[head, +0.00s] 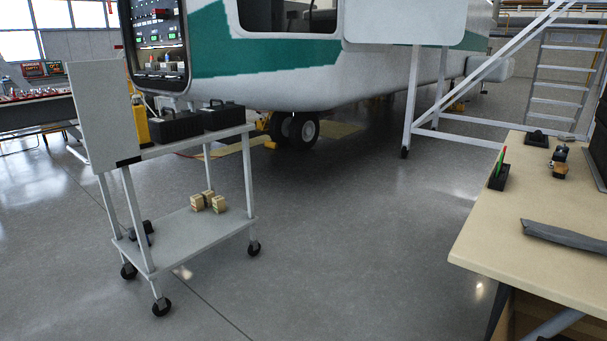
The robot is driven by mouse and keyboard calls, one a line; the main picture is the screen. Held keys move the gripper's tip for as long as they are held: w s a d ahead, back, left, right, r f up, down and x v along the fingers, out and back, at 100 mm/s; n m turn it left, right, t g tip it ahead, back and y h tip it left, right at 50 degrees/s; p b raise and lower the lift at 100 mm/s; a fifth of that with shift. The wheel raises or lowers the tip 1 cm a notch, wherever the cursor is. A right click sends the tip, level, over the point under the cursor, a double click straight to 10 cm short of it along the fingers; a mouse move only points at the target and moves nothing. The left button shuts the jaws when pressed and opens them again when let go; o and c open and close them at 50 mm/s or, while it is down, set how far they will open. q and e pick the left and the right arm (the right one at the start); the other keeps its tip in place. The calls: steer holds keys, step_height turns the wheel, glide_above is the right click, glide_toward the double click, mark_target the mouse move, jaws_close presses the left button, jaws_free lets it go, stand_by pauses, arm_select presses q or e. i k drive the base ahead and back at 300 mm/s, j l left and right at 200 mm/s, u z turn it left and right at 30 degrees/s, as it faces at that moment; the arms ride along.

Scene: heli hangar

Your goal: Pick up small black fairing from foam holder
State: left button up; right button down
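Two black blocky pieces stand side by side on the top shelf of a white wheeled cart at the left: a nearer one (176,126) and a farther one (223,116). Whether such a shape is the small black fairing is too small and dark to tell. Neither of my grippers is in view.
The white cart (200,235) carries small wooden blocks (208,201) on its lower shelf. A beige table (510,240) is at the right, holding a grey strip (565,236). A helicopter (300,75) and white stairs (480,75) stand behind. The middle floor is clear.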

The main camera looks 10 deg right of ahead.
mark_target(537, 137)
steer(key=i+u, duration=0.3)
steer(key=i, duration=1.3)
steer(key=i+l+z, duration=0.1)
steer(key=i+z, duration=0.55)
steer(key=z, duration=0.3)
steer(key=i+z, duration=0.45)
steer(key=i+l+z, duration=0.1)
steer(key=i+z, duration=0.2)
steer(key=i, duration=0.4)
steer(key=i+z, duration=0.3)
steer(key=i, duration=2.1)
steer(key=i+u, duration=0.25)
steer(key=i, duration=0.55)
steer(key=i+l+u, duration=0.1)
steer(key=i+u, duration=0.15)
steer(key=i, duration=0.6)
steer(key=i+z, duration=0.1)
steer(key=i, duration=0.35)
steer(key=i+j+z, duration=0.15)
steer(key=i, duration=0.25)
steer(key=i+j+z, duration=0.1)
steer(key=i, duration=0.3)
steer(key=z, duration=3.65)
steer(key=k, duration=0.05)
